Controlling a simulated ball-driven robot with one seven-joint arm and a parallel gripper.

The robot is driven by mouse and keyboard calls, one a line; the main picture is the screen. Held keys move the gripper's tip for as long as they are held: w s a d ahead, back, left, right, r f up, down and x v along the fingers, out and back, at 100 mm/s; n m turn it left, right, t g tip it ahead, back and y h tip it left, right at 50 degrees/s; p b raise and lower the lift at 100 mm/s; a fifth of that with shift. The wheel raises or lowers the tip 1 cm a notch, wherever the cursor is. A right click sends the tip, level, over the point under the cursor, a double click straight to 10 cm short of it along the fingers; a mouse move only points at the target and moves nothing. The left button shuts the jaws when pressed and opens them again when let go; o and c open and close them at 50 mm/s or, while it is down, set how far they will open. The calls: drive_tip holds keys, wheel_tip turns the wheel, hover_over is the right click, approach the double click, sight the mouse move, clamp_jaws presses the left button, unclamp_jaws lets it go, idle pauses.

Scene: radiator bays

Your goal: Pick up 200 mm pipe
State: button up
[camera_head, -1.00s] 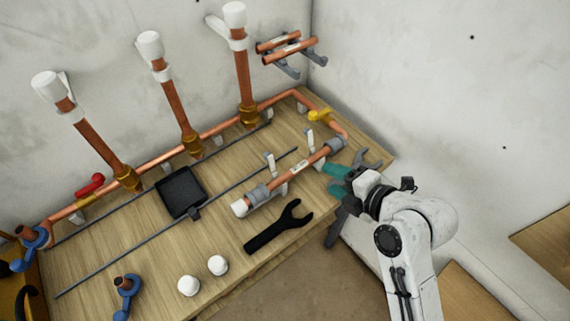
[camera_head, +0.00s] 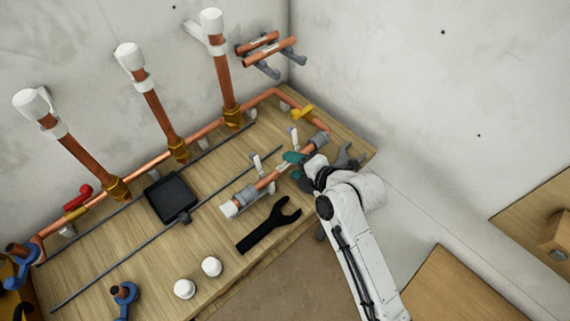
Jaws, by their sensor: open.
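Two short copper pipes, the upper one (camera_head: 257,42) and the lower one (camera_head: 277,50), rest on grey wall brackets near the room corner. Both carry pale labels too small to read. Another copper pipe (camera_head: 268,179) with a white cap and grey collars lies along the bench in white clips. I cannot tell by its label which pipe is the 200 mm one. My gripper (camera_head: 295,163), with teal fingertips, is open over the right part of the bench pipe. It hides some of that pipe. Contact cannot be made out.
A wooden bench (camera_head: 215,250) carries a black spanner (camera_head: 268,225), a black tray (camera_head: 170,197), two white caps (camera_head: 198,278) and a blue-handled fitting (camera_head: 123,295). Three upright capped pipes rise from the rear copper line. A grey spanner (camera_head: 347,155) lies by my wrist.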

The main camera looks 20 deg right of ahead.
drive_tip(key=shift+c, duration=0.3)
clamp_jaws()
drive_tip(key=shift+r, duration=0.1)
